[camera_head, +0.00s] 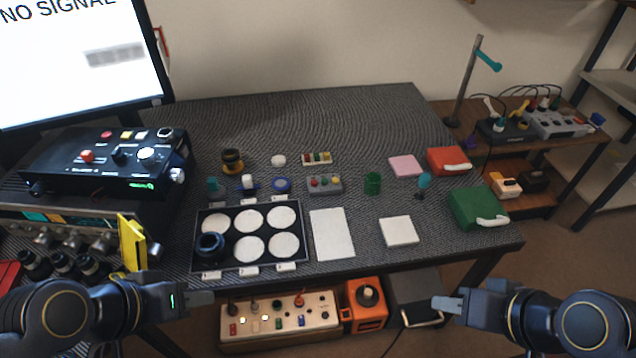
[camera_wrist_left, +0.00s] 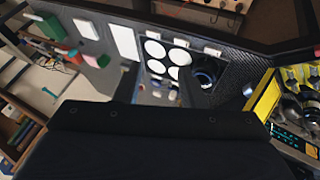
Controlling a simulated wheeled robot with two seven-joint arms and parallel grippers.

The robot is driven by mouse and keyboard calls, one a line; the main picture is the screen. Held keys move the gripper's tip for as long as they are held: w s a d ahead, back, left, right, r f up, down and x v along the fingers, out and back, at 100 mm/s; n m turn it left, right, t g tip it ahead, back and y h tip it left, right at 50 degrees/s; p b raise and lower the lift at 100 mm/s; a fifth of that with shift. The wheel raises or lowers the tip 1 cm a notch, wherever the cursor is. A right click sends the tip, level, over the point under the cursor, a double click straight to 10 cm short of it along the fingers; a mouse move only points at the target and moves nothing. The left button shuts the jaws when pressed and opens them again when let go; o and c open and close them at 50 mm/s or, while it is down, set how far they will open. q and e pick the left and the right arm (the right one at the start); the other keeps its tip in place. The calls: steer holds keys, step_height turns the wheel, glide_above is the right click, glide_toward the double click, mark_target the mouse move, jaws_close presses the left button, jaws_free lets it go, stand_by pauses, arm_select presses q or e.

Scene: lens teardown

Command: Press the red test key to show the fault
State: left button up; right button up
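A black control box (camera_head: 110,165) stands at the left of the table, below the monitor. It has a red key (camera_head: 87,156) on its front left, a smaller red button (camera_head: 106,135) at the back, knobs and a green display. I cannot read which red one is the test key. A grey button pad (camera_head: 324,183) at mid-table also has a red button. My left gripper (camera_head: 205,299) is in front of the table's near edge, apart from the box. My right gripper (camera_head: 440,304) is in front of the near edge on the right. Both look empty; their finger gaps are unclear.
The monitor (camera_head: 80,60) reads "NO SIGNAL". A yellow upright piece (camera_head: 132,243) stands between my left gripper and the box. A black tray (camera_head: 265,265) with white discs and a dark lens part (camera_head: 210,247) lies mid-table. Green (camera_head: 475,208) and red (camera_head: 447,160) cases sit right.

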stand_by(0.4)
arm_select(q)
jaws_close()
stand_by(1.6)
